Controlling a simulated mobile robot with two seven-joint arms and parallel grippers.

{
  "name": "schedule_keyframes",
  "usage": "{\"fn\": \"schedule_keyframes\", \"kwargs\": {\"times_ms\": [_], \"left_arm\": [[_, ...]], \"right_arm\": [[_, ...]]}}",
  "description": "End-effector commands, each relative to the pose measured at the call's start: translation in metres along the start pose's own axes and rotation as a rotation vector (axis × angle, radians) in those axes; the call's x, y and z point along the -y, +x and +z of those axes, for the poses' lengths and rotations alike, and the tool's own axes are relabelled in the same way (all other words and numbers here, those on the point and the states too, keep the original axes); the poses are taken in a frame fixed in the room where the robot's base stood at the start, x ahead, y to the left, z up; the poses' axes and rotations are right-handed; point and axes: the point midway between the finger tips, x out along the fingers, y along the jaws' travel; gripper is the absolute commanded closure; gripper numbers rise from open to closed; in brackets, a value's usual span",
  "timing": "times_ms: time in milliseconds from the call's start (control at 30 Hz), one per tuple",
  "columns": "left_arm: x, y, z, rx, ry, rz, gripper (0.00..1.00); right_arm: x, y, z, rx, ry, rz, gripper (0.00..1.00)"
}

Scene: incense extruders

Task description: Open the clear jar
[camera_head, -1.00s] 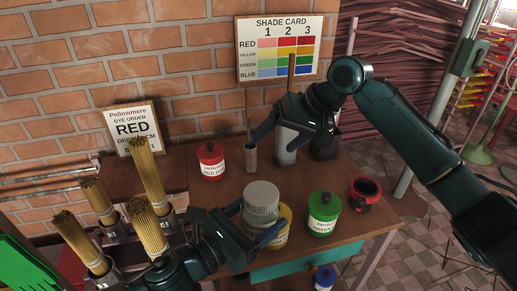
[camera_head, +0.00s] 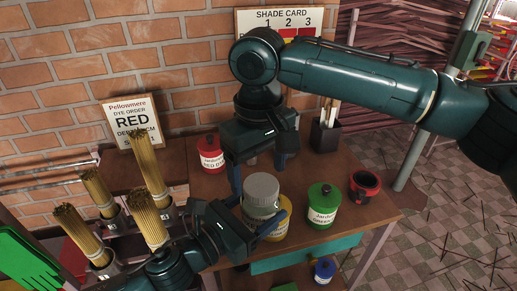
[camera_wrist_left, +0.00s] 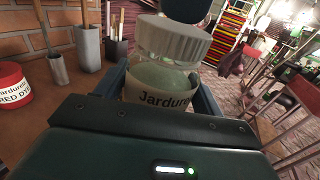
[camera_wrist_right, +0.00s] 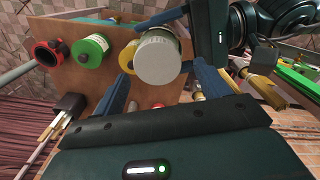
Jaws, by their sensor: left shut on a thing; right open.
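My left gripper (camera_head: 254,214) is shut on the jar's body from the side. The left wrist view shows the jar's label and pale contents (camera_wrist_left: 165,80) between the fingers. My right gripper (camera_head: 258,173) is open and points down just above the lid. In the right wrist view the round lid (camera_wrist_right: 158,58) lies between and beyond its spread fingers, and I see no contact.
A yellow jar (camera_head: 285,215) stands close beside the clear jar. A green jar (camera_head: 322,207), a black-and-red pot (camera_head: 364,187) and a red jar (camera_head: 210,155) share the table (camera_head: 345,225). Bundles of incense sticks (camera_head: 150,215) stand at the left. A shade card hangs behind.

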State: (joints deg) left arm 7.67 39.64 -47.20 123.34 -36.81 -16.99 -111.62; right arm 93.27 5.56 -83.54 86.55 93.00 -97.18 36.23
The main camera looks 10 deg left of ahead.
Motion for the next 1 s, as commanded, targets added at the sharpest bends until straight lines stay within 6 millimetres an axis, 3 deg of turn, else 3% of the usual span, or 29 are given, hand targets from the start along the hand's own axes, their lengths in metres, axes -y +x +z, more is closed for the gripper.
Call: {"fn": "schedule_keyframes", "kwargs": {"times_ms": [200,533,1000], "left_arm": [[0.000,0.000,0.003,0.006,0.001,-0.001,0.96],[0.000,0.000,0.003,0.006,0.001,-0.001,0.96],[0.000,0.001,0.003,0.006,0.001,-0.001,0.96]], "right_arm": [[0.000,0.021,0.000,-0.001,0.000,0.000,0.25],[0.000,0.025,0.000,-0.002,0.000,-0.001,0.25],[0.002,0.025,0.000,-0.002,-0.003,-0.004,0.64]]}}
